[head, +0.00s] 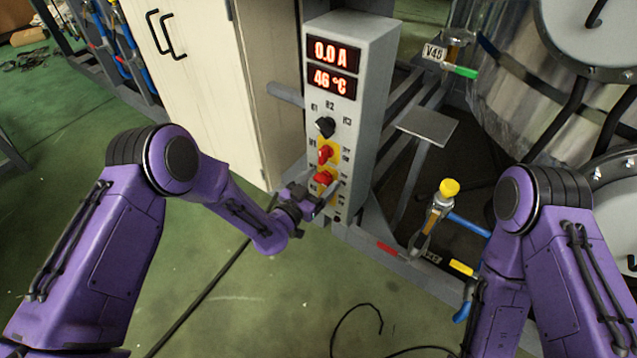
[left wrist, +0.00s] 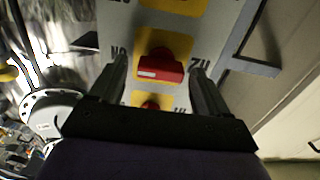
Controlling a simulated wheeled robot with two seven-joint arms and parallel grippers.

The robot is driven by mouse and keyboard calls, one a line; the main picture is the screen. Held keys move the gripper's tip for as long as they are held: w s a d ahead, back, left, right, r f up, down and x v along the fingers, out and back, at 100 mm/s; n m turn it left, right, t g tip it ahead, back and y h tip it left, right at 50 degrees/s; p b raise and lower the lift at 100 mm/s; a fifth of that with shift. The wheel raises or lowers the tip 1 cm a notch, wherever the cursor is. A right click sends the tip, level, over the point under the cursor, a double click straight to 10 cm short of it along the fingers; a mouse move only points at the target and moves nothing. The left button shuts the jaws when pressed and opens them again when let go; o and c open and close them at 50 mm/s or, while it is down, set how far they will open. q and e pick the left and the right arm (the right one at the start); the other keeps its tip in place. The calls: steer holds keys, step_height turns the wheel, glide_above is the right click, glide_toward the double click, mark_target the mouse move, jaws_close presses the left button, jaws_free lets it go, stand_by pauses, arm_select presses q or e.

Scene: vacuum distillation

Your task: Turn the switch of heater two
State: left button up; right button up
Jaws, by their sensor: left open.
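The grey control box (head: 350,110) carries red rotary switches on yellow plates below a black selector knob (head: 325,127). The upper red switch (head: 326,154) is clear of my gripper. The middle red switch (head: 323,177) is just in front of my left gripper (head: 318,193). In the left wrist view this red switch (left wrist: 160,67) lies between the two open fingers (left wrist: 160,75), with no clear contact. Part of another red switch (left wrist: 150,104) shows near the gripper body. The lower part of the panel is partly hidden by the gripper. My right gripper is out of view.
Two displays read 0.0 A (head: 331,52) and 46 °C (head: 332,81). A pale cabinet (head: 205,80) stands left of the box. A yellow-capped valve (head: 449,188), pipes and a metal vessel (head: 500,80) are to the right. Cables lie on the green floor.

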arm_select(q)
steer(key=c, duration=1.1)
steer(key=shift+o, duration=0.2)
steer(key=shift+n, duration=0.3)
steer(key=n, duration=0.4)
steer(key=shift+a+b, duration=0.15)
steer(key=shift+b, duration=0.15)
steer(key=n, duration=0.5)
steer(key=shift+w+f, duration=0.1)
steer(key=n+b, duration=0.1)
steer(key=n, duration=0.3)
steer(key=shift+a+f, duration=0.15)
steer(key=shift+n+b, duration=0.5)
steer(key=shift+n, duration=1.7)
steer(key=o, duration=1.1)
steer(key=shift+c, duration=0.2)
